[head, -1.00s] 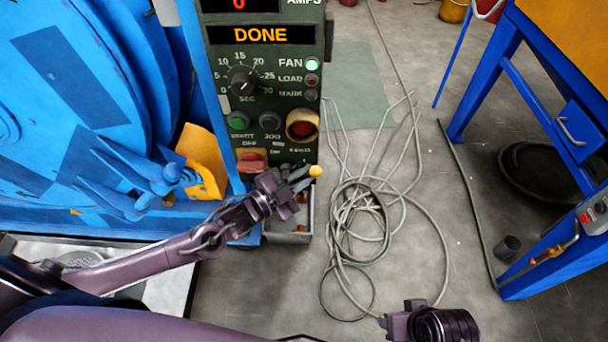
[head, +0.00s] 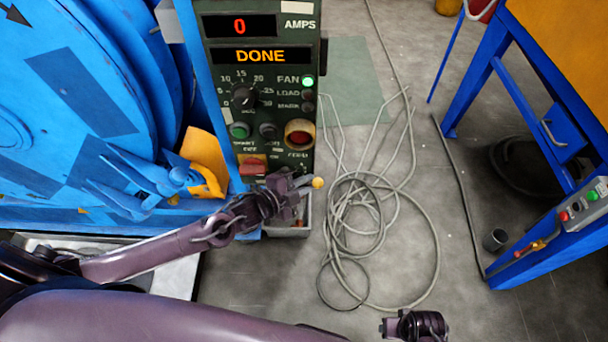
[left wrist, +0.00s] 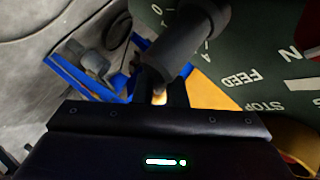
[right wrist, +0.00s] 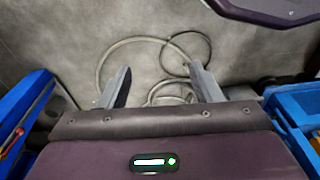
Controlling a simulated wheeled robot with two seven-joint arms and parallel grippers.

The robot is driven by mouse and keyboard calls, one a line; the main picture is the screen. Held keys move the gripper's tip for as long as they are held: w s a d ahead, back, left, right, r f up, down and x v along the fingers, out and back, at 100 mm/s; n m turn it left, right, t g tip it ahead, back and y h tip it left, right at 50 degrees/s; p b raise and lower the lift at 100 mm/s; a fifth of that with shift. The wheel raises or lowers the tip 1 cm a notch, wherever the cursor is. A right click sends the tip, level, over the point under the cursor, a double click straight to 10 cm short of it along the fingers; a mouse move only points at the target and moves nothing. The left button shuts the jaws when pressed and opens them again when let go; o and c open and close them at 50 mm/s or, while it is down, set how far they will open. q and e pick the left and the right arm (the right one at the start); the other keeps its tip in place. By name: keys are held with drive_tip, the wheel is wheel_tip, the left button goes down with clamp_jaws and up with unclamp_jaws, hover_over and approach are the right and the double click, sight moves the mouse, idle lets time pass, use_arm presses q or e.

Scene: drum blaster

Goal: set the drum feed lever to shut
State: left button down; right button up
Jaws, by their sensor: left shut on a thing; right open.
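The drum feed lever's yellow knob (head: 318,183) sticks out at the lower right of the dark green control panel (head: 222,130) in the head view. My left gripper (head: 298,184) is shut on the lever beside this knob, in front of the panel's lower edge. In the left wrist view, a thick dark grey cylinder (left wrist: 192,42) crosses over the fingers, and the green plate (left wrist: 235,50) beside it reads FEED and STOP. The fingers hide part of the lever, and I cannot tell its exact setting. My right gripper (right wrist: 160,88) is open and empty above the floor.
The panel shows 0 AMPS and DONE, with a green FAN light (head: 308,81). The blue drum machine (head: 60,100) stands at left. Coiled grey cable (head: 385,240) lies on the floor. A blue stand (head: 490,75) with a button box (head: 588,203) is at right.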

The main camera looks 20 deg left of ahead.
use_arm(q)
drive_tip(key=m+g+y+p, duration=0.1)
drive_tip(key=p, duration=0.2)
drive_tip(key=shift+f+y, duration=0.3)
drive_tip(key=shift+f, duration=0.1)
use_arm(e)
drive_tip(key=s+d+f, duration=0.3)
drive_tip(key=s+f, duration=0.1)
drive_tip(key=f, duration=0.4)
use_arm(q)
drive_tip(key=shift+s+a+f+m+g+y+p, duration=0.1)
drive_tip(key=shift+a+f+m+g+y+p, duration=0.15)
drive_tip(key=shift+f+m+g+y+p, duration=0.55)
drive_tip(key=shift+s+a+f+m+g+y+p, duration=0.1)
drive_tip(key=shift+a+f+m+g+y+p, duration=0.3)
drive_tip(key=shift+y+p, duration=0.8)
drive_tip(key=shift+s+a+f+m+g+y+p, duration=0.1)
drive_tip(key=shift+f+m+g+y+p, duration=0.3)
drive_tip(key=shift+f+m+y+p, duration=0.65)
use_arm(e)
drive_tip(key=s+d+f, duration=0.2)
drive_tip(key=s+f, duration=0.1)
drive_tip(key=s, duration=0.8)
drive_tip(key=shift+b, duration=0.4)
use_arm(q)
drive_tip(key=shift+r+n+y, duration=0.2)
drive_tip(key=shift+n+y, duration=0.05)
drive_tip(key=shift+n, duration=0.1)
use_arm(e)
drive_tip(key=shift+s, duration=0.1)
